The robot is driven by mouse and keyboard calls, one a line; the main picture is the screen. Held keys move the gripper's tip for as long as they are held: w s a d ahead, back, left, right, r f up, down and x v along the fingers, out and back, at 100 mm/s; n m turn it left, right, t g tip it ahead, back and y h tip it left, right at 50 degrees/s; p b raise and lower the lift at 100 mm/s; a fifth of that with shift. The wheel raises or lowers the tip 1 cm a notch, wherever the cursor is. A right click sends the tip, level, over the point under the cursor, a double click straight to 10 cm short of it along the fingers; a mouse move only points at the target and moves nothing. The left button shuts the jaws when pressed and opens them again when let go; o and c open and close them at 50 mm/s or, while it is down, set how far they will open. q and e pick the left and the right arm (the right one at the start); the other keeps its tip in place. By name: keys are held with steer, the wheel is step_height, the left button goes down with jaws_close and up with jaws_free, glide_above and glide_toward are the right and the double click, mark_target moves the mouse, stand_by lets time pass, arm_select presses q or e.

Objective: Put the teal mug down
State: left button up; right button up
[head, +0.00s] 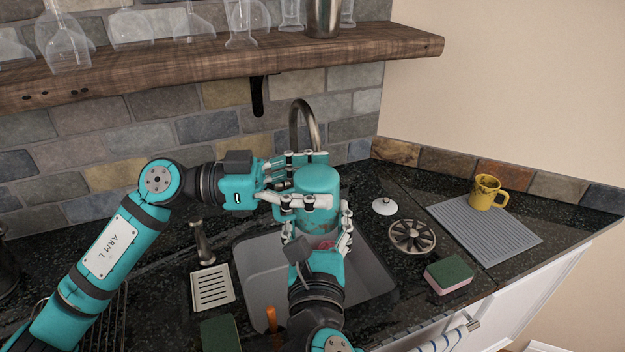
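The teal mug (316,184) is above the sink (262,262), its smooth, closed-looking end facing up. Dark brownish marks show low on its side. My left gripper (325,179) comes in from the left with one finger on each side of the mug, closed on it. My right gripper (319,226) comes up from below, its fingers spread to either side of the mug's lower part. A small pinkish-red patch (325,244) shows between them; I cannot tell what it is or whether the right fingers touch the mug.
A yellow mug (487,192) with dark stains stands on a grey ribbed mat (461,226) at the right. A green-and-pink sponge (448,275), a round metal strainer (412,237) and a white stopper (384,206) lie beside the sink. The faucet (307,117) rises behind the mug. Glasses line the shelf (190,61).

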arm_select(q)
steer(key=c, duration=0.9)
steer(key=shift+c, duration=0.2)
arm_select(e)
steer(key=o, duration=1.5)
steer(key=shift+s, duration=0.1)
